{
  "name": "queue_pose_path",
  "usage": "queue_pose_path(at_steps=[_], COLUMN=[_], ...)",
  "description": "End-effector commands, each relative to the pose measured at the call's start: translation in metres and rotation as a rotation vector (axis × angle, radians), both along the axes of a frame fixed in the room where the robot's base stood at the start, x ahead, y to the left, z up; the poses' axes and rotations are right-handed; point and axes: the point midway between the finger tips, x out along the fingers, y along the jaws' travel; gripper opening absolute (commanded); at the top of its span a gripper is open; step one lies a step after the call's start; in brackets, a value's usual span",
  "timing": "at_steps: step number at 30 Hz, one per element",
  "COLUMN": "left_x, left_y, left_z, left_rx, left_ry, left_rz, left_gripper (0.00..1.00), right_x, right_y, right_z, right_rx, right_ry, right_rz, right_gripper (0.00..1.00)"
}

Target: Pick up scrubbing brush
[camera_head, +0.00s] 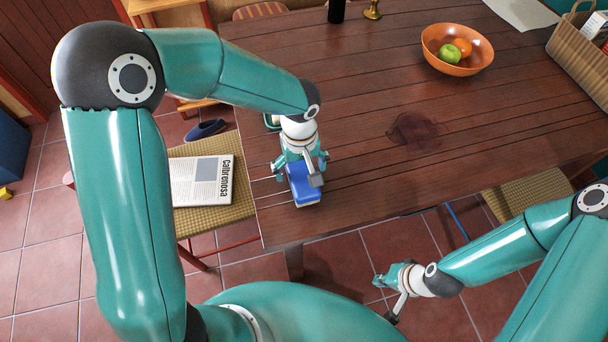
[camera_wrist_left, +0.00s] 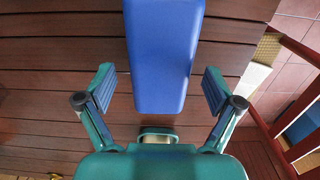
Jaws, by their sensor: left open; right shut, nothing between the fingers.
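The scrubbing brush (camera_head: 303,186) has a blue top and a pale lower edge. It lies on the wooden table near its left front corner. In the left wrist view the blue brush (camera_wrist_left: 163,55) stands between the finger lines, mostly ahead of the fingertips. My left gripper (camera_head: 298,172) is right over the brush, pointing down, with its fingers open on either side and a gap on both sides in the left wrist view (camera_wrist_left: 158,88). My right gripper (camera_head: 382,283) is shut and empty, off the table's front edge, above the tiled floor.
An orange bowl (camera_head: 457,62) with fruit stands at the back right, beside a wicker basket (camera_head: 580,58). A dark stain (camera_head: 414,132) marks the table's middle. A chair with a newspaper (camera_head: 201,181) stands left of the table. A small green-rimmed item (camera_head: 271,121) is partly hidden behind my left wrist.

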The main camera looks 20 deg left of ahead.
Motion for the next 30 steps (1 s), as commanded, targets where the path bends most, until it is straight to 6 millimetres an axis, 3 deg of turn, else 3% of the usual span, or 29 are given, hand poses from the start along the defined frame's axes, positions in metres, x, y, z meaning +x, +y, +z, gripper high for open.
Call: queue_pose_path(at_steps=[4, 12, 24, 30], left_x=[0.000, 0.000, 0.000, 0.001], left_y=[0.000, 0.000, 0.000, 0.000], left_z=[-0.017, -0.019, -0.019, -0.019], left_rx=[0.000, 0.000, 0.000, -0.001], left_ry=[0.000, -0.001, -0.001, -0.002], left_rz=[0.000, 0.001, 0.001, 0.001], left_gripper=[0.92, 0.92, 0.25, 0.23], right_x=[0.000, 0.000, 0.000, 0.000], right_y=[0.000, 0.000, 0.000, 0.000], right_z=[0.001, 0.000, 0.000, 0.000], right_rx=[0.000, 0.000, 0.000, 0.000], right_ry=[0.000, 0.000, 0.000, 0.000], right_rz=[0.000, 0.000, 0.000, 0.000], right_gripper=[0.00, 0.00, 0.00, 0.00])
